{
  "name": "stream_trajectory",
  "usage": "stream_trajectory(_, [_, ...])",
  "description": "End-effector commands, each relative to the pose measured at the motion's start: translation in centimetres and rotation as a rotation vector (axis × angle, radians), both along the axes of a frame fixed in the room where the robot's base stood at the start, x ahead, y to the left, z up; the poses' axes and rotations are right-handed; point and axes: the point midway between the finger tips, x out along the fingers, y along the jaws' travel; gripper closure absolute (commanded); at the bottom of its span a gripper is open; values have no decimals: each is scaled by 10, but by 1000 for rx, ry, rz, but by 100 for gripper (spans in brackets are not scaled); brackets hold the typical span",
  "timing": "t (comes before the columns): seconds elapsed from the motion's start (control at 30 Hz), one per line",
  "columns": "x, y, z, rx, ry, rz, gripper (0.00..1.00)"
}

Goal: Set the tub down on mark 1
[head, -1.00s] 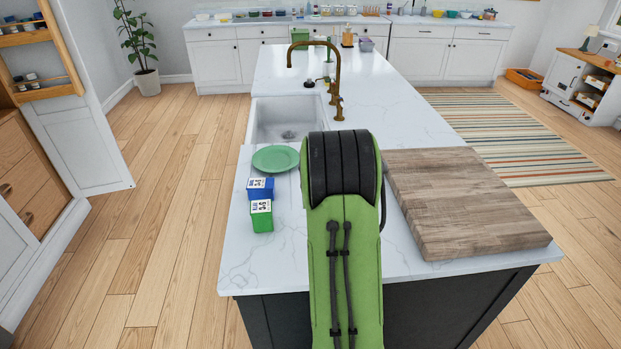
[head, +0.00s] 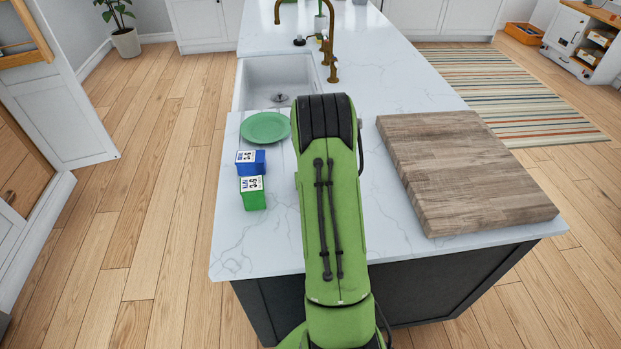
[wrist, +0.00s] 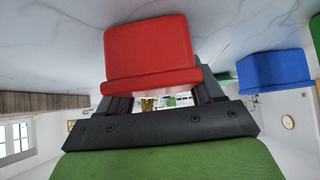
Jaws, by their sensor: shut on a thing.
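The red tub (wrist: 150,55) is in the wrist view, held between the two fingers of my gripper (wrist: 165,100). The wrist picture is upside down, with the pale counter at the top. I cannot tell whether the tub touches the counter. In the head view my green arm hides both the gripper and the tub. No numbered mark can be made out in either view.
A blue box (head: 251,162), a green box (head: 253,193) and a green plate (head: 265,127) stand left of my arm on the marble counter (head: 250,245). A wooden board (head: 465,175) lies to the right. The sink (head: 275,85) is beyond. The front-left counter is clear.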

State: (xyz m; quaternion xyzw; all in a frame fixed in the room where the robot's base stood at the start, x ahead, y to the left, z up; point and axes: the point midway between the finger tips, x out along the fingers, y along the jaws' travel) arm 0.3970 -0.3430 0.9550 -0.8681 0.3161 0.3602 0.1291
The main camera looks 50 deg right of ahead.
Motion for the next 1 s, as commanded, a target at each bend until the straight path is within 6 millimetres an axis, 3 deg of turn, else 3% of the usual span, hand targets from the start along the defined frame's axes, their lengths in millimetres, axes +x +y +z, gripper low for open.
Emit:
stream_trajectory(0.23, [0, 0, -2, -1, -2, 0, 76])
stream_trajectory(0.27, [0, 0, -3, 0, 0, 0, 32])
stream_trajectory(0.43, [0, 0, -2, 0, 0, 0, 8])
stream_trajectory(0.77, [0, 0, 3, 1, 1, 0, 8])
stream_trajectory(1.0, [-31, 26, 45, -3, -3, 1, 8])
